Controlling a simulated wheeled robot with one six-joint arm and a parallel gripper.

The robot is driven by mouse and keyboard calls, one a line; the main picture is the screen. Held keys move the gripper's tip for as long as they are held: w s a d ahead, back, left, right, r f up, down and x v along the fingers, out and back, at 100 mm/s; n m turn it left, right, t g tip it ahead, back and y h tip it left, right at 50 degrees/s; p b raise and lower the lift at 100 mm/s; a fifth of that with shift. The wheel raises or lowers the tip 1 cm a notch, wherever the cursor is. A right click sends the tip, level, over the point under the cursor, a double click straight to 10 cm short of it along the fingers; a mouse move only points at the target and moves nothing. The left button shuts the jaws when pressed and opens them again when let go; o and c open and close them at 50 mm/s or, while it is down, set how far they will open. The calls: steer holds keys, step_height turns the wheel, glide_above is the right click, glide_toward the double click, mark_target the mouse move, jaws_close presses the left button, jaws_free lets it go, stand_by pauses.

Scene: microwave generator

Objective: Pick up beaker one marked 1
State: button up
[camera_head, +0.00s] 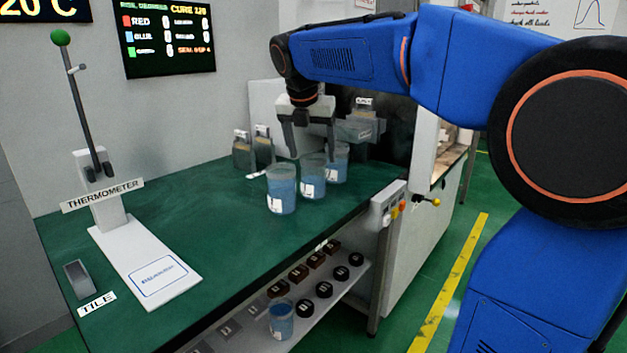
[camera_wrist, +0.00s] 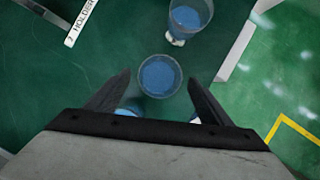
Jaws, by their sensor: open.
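Three clear beakers with blue liquid and white labels stand upright in a row on the green bench: a near one (camera_head: 281,190), a middle one (camera_head: 312,178) and a far one (camera_head: 338,165). The label marks are too small to read, so I cannot tell which is beaker one. My gripper (camera_head: 309,147) points down above the row, open and empty. In the wrist view one beaker (camera_wrist: 160,76) shows from above between the spread fingers of my gripper (camera_wrist: 160,80). Another beaker (camera_wrist: 188,17) stands beyond it. Blue bits below are mostly hidden by my gripper.
Another blue-filled beaker (camera_head: 281,320) stands on the lower shelf (camera_head: 345,285) beside several small blocks and pucks. A thermometer stand (camera_head: 108,210) is at the left. Grey holders (camera_head: 262,148) stand behind the beakers.

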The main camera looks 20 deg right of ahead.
mark_target(315, 176)
steer(key=x, duration=0.4)
steer(key=shift+s+x, duration=0.15)
steer(key=shift+x, duration=1.15)
steer(key=shift+s+x, duration=0.1)
steer(key=shift+x, duration=1.25)
steer(key=shift+a+f, duration=0.1)
steer(key=shift+a, duration=0.05)
steer(key=c, duration=1.3)
